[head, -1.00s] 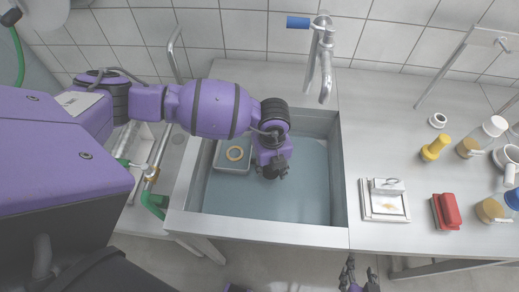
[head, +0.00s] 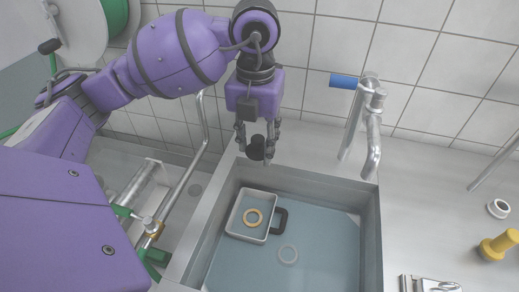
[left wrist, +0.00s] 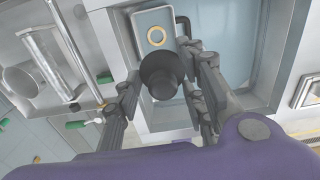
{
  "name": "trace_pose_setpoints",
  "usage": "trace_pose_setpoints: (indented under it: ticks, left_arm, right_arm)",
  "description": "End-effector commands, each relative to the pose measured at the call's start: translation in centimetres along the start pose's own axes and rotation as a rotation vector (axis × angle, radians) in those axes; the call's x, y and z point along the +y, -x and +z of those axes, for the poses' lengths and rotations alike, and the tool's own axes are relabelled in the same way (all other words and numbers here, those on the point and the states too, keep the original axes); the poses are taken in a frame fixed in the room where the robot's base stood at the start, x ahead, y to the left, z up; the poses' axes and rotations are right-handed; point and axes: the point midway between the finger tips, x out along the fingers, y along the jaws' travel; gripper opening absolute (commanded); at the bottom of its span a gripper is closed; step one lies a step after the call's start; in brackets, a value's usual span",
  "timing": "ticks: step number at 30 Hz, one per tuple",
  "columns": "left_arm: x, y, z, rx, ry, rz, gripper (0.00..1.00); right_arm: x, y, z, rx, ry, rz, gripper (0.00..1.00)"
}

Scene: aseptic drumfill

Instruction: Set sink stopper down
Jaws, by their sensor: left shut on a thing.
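The sink stopper (head: 256,149) is a dark, round piece held between the fingers of my left gripper (head: 257,140). In the left wrist view the stopper (left wrist: 161,75) shows as a black stepped disc between the fingers of my left gripper (left wrist: 160,90). My left gripper is shut on it and hangs over the back left edge of the sink (head: 371,230), pointing down. The stopper appears to be in the air; its exact height is hard to tell. My right gripper is out of view.
A faucet (head: 371,135) stands behind the sink. The steel counter (head: 310,158) behind the sink has free room.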

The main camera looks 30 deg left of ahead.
Motion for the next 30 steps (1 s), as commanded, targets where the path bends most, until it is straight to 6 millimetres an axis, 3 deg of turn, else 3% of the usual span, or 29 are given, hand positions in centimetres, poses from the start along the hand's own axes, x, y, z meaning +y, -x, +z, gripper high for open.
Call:
trace_pose_setpoints:
  ticks: [5,13,18,30]
  left_arm:
    - [0.6,-0.6,2.2,0.003,-0.006,-0.001,0.06]
    - [1.8,-3.6,8.8,0.002,-0.003,-0.002,0.06]
    - [2.3,-7.0,11.3,0.004,-0.005,-0.002,0.06]
    - [2.8,-10.3,13.7,0.002,-0.008,0.0,0.06]
  right_arm:
    - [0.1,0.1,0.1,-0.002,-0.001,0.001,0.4]
    - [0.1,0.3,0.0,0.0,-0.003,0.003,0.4]
    - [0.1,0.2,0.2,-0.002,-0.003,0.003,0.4]
    - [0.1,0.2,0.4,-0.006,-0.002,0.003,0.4]
